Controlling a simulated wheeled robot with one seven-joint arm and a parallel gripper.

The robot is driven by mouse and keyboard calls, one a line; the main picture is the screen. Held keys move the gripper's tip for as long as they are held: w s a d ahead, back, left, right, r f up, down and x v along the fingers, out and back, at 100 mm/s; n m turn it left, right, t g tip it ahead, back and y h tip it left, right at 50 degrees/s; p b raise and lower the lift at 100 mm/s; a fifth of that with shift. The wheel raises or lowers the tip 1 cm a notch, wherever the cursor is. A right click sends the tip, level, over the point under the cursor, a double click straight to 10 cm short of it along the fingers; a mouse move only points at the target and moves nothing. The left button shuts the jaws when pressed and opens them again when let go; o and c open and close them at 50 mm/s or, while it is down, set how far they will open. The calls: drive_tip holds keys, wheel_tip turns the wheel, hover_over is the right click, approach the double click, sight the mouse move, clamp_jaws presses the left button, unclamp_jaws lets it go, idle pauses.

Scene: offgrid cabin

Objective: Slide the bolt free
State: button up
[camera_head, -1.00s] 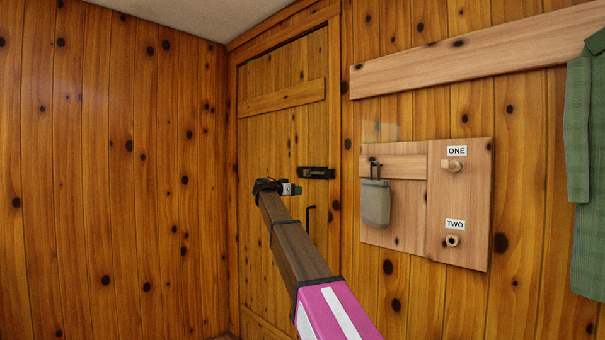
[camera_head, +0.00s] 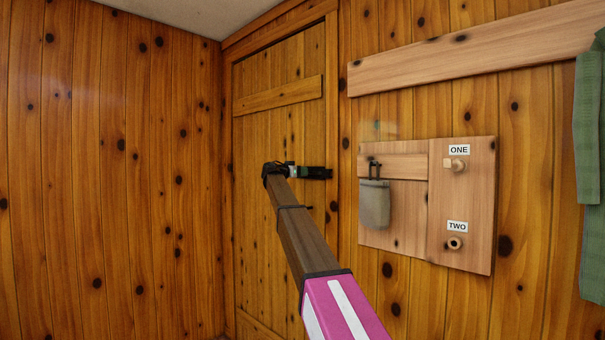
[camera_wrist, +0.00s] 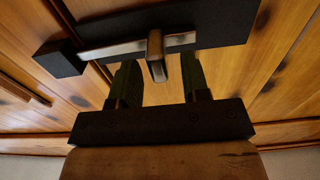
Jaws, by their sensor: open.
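The bolt sits on a wooden door (camera_head: 270,125) at its right edge. Its black housing (camera_head: 318,173) shows just right of my gripper (camera_head: 296,171) in the head view. In the wrist view the black backing plate (camera_wrist: 228,22) carries a silver bolt bar (camera_wrist: 118,50) with a knob (camera_wrist: 156,54) standing out toward me. My gripper is open, and its two dark fingers (camera_wrist: 158,82) point at the bolt. The knob lies between the fingers in the picture, near their tips. I cannot tell whether either finger touches it. My arm hides the door handle's upper part in the head view.
Right of the door, a wooden board (camera_head: 411,240) holds pegs labelled ONE and TWO and a hanging grey pouch (camera_head: 374,206). A plank (camera_head: 470,52) runs above it, with green cloth (camera_head: 588,150) at far right. The left wall (camera_head: 110,170) is bare.

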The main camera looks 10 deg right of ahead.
drive_tip(key=shift+x, duration=0.8)
clamp_jaws()
drive_tip(key=w+a, duration=0.2)
drive_tip(key=w, duration=0.1)
drive_tip(key=shift+w+a, duration=0.1)
drive_tip(key=shift+w, duration=0.05)
unclamp_jaws()
drive_tip(key=shift+a, duration=0.1)
